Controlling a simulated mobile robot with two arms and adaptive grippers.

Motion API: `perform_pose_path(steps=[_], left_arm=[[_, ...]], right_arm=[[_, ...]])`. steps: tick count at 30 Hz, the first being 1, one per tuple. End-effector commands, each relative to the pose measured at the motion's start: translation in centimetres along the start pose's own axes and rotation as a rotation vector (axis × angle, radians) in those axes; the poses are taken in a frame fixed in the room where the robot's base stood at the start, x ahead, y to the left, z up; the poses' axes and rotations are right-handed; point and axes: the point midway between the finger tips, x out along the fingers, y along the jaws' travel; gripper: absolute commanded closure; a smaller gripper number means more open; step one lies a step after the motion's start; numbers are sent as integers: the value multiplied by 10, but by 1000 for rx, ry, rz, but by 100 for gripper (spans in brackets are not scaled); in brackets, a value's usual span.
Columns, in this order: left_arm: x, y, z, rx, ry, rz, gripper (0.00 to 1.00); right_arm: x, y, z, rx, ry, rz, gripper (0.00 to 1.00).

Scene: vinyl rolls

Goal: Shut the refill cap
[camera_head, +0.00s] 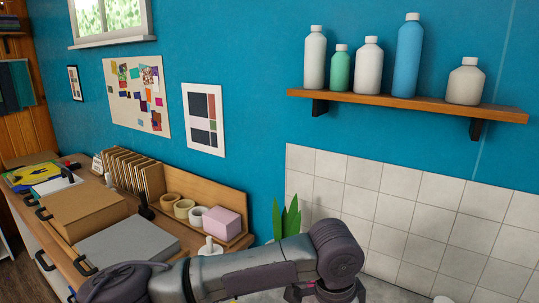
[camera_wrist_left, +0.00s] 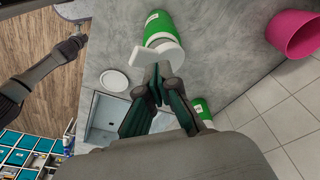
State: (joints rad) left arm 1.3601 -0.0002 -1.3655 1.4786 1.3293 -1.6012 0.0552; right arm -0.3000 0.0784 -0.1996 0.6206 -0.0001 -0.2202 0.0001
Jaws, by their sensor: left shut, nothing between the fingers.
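In the left wrist view a green container (camera_wrist_left: 158,22) with a white round top (camera_wrist_left: 168,50) stands on the grey counter. A flat white flap (camera_wrist_left: 143,58) sticks out beside the top, looking like the raised refill cap. My left gripper (camera_wrist_left: 158,72) is shut and empty. Its fingertips are right at the white top and flap; I cannot tell whether they touch. In the head view my left arm reaches across the bottom, and its gripper is mostly cut off. A dark arm that seems to be my right one (camera_wrist_left: 52,68) shows in the wrist view, its fingers unclear.
A white disc (camera_wrist_left: 114,80) lies on the counter beside a sink (camera_wrist_left: 106,115). Another green container (camera_wrist_left: 201,108) and a pink bin (camera_wrist_left: 294,34) stand near the tiles. A plant (camera_head: 287,219) is behind my arm. Bottles stand on a wall shelf (camera_head: 400,104).

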Motion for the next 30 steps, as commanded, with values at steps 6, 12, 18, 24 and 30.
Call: perform_pose_path(steps=[6,12,18,24,30], left_arm=[[6,0,1,-1,0,1,100],[11,0,2,-1,0,2,100],[16,0,3,-1,0,1,100],[21,0,3,-1,0,0,100],[23,0,4,-1,0,0,100]], right_arm=[[2,0,0,0,0,0,0],[2,0,0,-1,0,0,0],[4,0,0,-1,0,0,0],[5,0,1,-1,0,0,0],[5,1,1,-1,-1,1,0]])
